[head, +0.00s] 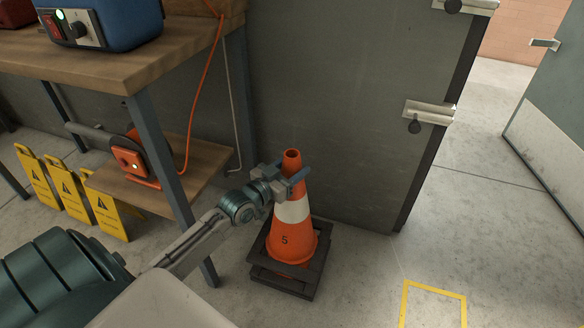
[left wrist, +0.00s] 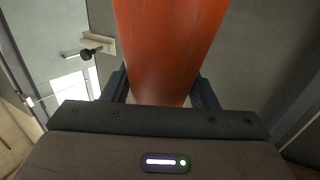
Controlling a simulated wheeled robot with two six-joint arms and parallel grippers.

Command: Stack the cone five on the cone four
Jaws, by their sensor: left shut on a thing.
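Cone five (head: 284,241), orange with a white band, a black square base and the number 5, stands upright by the grey wall panel. My left gripper (head: 291,181) is shut on its upper part, just below the tip. In the left wrist view the orange cone (left wrist: 168,50) fills the space between the two fingers. Under its base a second black square base (head: 281,286) shows, slightly offset. A little orange shows between the two bases. No number shows on the lower cone, and its body is hidden. I cannot tell whether the two bases touch. My right gripper is not in view.
A wooden workbench (head: 120,68) with a lower shelf (head: 150,196) stands to the left. Yellow warning signs (head: 105,213) stand on the floor beside it. A yellow floor outline (head: 434,288) lies at the lower right, with open floor around it.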

